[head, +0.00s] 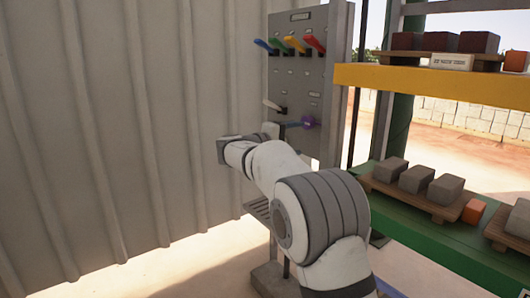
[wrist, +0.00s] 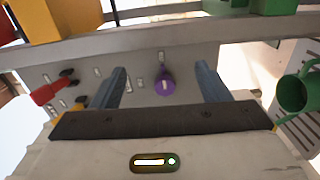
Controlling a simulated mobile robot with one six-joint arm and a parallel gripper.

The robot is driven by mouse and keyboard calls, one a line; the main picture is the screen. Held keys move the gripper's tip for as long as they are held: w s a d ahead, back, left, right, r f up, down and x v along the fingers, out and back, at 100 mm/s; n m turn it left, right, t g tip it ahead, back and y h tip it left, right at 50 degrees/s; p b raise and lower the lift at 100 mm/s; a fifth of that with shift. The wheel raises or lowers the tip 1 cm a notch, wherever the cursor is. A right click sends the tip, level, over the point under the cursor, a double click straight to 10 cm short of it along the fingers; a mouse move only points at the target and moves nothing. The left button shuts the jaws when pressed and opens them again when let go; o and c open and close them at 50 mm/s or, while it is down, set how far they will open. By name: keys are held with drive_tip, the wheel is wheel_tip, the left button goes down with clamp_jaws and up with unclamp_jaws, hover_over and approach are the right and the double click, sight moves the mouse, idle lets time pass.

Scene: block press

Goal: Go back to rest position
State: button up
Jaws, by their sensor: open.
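The tall grey control panel (head: 297,75) stands beside the corrugated wall, with blue, green, yellow and red levers near its top. A purple knob (head: 308,121) sits lower on the panel. My arm reaches forward to the panel, and my gripper (wrist: 162,68) is near the knob. In the wrist view, the two blue-grey fingers are spread apart and empty. The purple knob (wrist: 164,82) shows between them in the picture, with gaps on both sides. In the head view, my wrist partly hides the lower panel and the fingertips are hard to make out.
A corrugated wall (head: 120,130) fills the left. At right, a rack has a yellow upper beam (head: 430,82) and a green lower shelf (head: 430,235) bearing grey blocks on wooden boards. A red handle (wrist: 45,93) and a green cylinder (wrist: 293,94) flank my gripper in the wrist view.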

drive_tip(key=s+d+r+m+g+y+p, duration=0.1)
drive_tip(key=s+d+r+g+y+p, duration=0.2)
drive_tip(key=s+d+p, duration=0.45)
drive_tip(key=s+d+r+m+g+y+p, duration=0.1)
drive_tip(key=s+d+r+g+y+p, duration=0.2)
drive_tip(key=s+p, duration=0.7)
drive_tip(key=s+a+m+y+p, duration=0.1)
drive_tip(key=s+y+p, duration=0.1)
drive_tip(key=s, duration=0.6)
drive_tip(key=s+a+m+g+y+p, duration=0.1)
drive_tip(key=s+m+y+p, duration=0.1)
drive_tip(key=s+p, duration=0.3)
drive_tip(key=s+a+m+y+p, duration=0.1)
drive_tip(key=s+y+p, duration=0.3)
drive_tip(key=s, duration=0.8)
drive_tip(key=shift+s+a+r+m+g, duration=0.3)
drive_tip(key=shift+a+r+m, duration=0.1)
drive_tip(key=shift+m, duration=0.1)
drive_tip(key=shift+c, duration=0.2)
